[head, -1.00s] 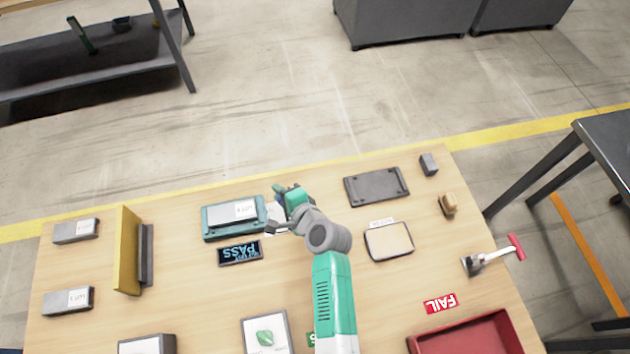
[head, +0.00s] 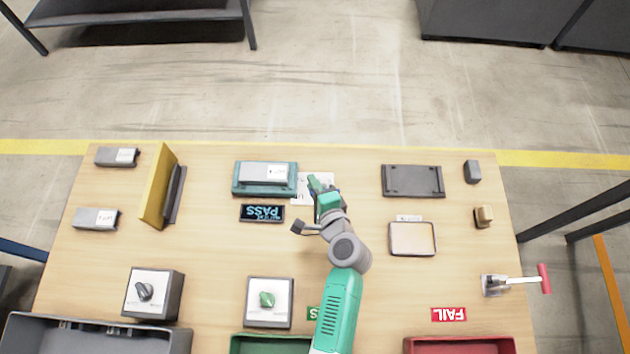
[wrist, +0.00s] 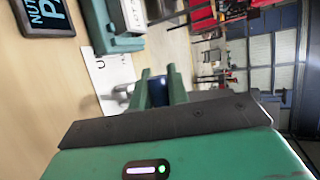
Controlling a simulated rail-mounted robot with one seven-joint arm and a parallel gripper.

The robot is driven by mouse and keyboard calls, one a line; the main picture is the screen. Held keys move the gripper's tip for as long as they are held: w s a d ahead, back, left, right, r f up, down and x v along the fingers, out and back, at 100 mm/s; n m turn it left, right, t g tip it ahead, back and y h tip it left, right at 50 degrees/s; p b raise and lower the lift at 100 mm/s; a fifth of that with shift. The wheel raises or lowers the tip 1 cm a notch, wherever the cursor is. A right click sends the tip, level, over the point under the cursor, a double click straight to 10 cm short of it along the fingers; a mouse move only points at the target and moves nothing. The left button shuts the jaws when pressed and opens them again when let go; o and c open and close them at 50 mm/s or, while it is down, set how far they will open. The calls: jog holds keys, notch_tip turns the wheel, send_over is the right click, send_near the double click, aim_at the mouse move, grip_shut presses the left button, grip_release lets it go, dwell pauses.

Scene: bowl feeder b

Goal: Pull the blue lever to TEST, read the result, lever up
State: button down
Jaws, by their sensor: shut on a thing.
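The teal test fixture (head: 236,187) stands at the table's far side with a grey labelled unit (head: 255,171) on it. A white lettered plate (head: 303,197) lies right of the fixture. My gripper (head: 318,184) is over this plate. In the wrist view its fingers (wrist: 160,88) are shut on the blue lever (wrist: 172,76), which shows only as a small blue piece between them. The lever's position is hidden.
A yellow upright panel (head: 158,186) stands on the left. A dark flat plate (head: 412,181) and a pale tray (head: 412,239) are right of my arm.

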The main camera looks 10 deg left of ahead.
jog(key=shift+w+r, duration=0.15)
jog(key=shift+r, duration=0.25)
jog(key=c, duration=1.8)
grip_release()
jog(key=o, duration=0.4)
jog(key=shift+f, duration=0.1)
jog(key=shift+o, duration=0.3)
jog(key=shift+s+f, duration=0.1)
jog(key=shift+s, duration=0.1)
jog(key=shift+f, duration=0.1)
